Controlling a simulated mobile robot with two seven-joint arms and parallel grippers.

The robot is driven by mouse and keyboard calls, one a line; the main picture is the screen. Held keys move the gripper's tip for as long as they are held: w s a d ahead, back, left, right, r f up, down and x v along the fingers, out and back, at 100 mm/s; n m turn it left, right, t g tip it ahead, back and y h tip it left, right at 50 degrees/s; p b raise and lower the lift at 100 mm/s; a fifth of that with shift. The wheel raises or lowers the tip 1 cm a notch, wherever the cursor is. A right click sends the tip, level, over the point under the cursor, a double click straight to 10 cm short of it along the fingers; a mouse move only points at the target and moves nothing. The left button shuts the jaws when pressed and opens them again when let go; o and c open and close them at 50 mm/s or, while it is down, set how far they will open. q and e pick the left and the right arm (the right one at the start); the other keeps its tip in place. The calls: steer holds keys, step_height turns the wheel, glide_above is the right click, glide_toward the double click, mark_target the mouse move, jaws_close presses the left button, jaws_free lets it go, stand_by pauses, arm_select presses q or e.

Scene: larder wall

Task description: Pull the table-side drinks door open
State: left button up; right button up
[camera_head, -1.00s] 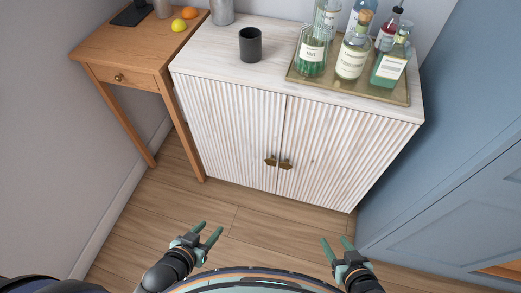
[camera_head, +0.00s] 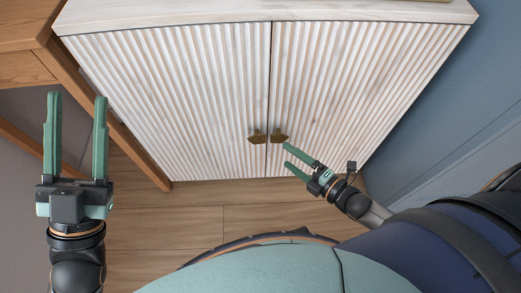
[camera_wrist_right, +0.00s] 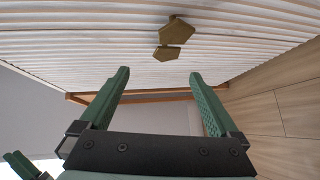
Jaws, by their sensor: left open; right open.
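The cabinet's left door (camera_head: 180,95), on the table side, has white ribbed slats and appears closed. Its small brass knob (camera_head: 257,136) sits by the centre seam. My right gripper (camera_head: 287,157) is open, just below and right of the knobs, with its fingers pointing up-left. In the right wrist view, the right gripper's fingers (camera_wrist_right: 159,75) are apart with nothing between them, and both brass knobs show beyond the tips. My left gripper (camera_head: 77,98) is open and empty at the far left, pointing up, over the table side.
The right door (camera_head: 350,90) also appears closed, with its own brass knob (camera_head: 279,135) close beside the other. The wooden table (camera_head: 30,35) stands left of the cabinet. A blue panelled wall (camera_head: 470,110) rises at the right. Bare wooden floor (camera_head: 165,225) lies before the doors.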

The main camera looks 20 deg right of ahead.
mark_target(262, 140)
arm_select(q)
steer(key=s+f+h+b, duration=0.1)
steer(key=b, duration=0.1)
steer(key=s+f+m+h+b, duration=0.1)
steer(key=f+b, duration=0.1)
steer(key=b, duration=0.1)
steer(key=shift+s+d+h, duration=0.2)
steer(key=shift+d+h, duration=0.1)
steer(key=shift+d, duration=0.1)
arm_select(e)
steer(key=w+a+f, duration=0.1)
steer(key=w, duration=0.2)
steer(key=w+a+f+n, duration=0.1)
steer(key=w+a, duration=0.1)
steer(key=w, duration=0.2)
steer(key=w+a+f+n, duration=0.1)
steer(key=w+a, duration=0.1)
steer(key=w, duration=0.2)
steer(key=shift+a+f+y, duration=0.15)
steer(key=shift+f+y, duration=0.15)
steer(key=shift+c, duration=0.3)
jaws_close()
steer(key=shift+f, duration=0.1)
